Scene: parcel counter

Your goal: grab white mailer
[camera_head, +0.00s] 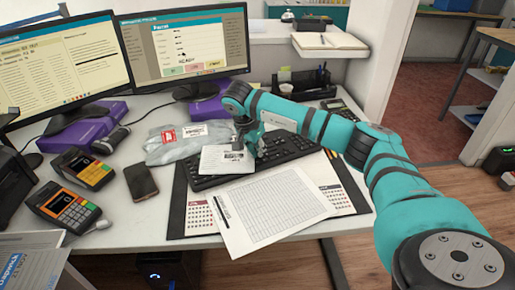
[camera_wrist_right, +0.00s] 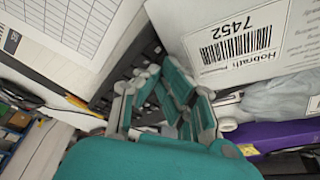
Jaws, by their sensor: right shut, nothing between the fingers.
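A white mailer (camera_head: 215,163) with a printed barcode label lies over the left part of the black keyboard in the head view. In the right wrist view the white mailer (camera_wrist_right: 195,22) fills the top right, its label reading 7452. My right gripper (camera_head: 256,146) is over the keyboard, just right of the mailer. It is shut and empty; its teal fingers (camera_wrist_right: 181,85) point at the keyboard beside the mailer's edge. I cannot tell whether they touch the mailer. My left gripper is not in view.
A grey plastic bag (camera_head: 170,148) with a red label lies behind and left of the mailer. A printed sheet (camera_head: 268,207) lies in front of the keyboard (camera_head: 290,150). A phone (camera_head: 141,180) and card terminals (camera_head: 62,205) stand left. Two monitors (camera_head: 190,46) stand behind.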

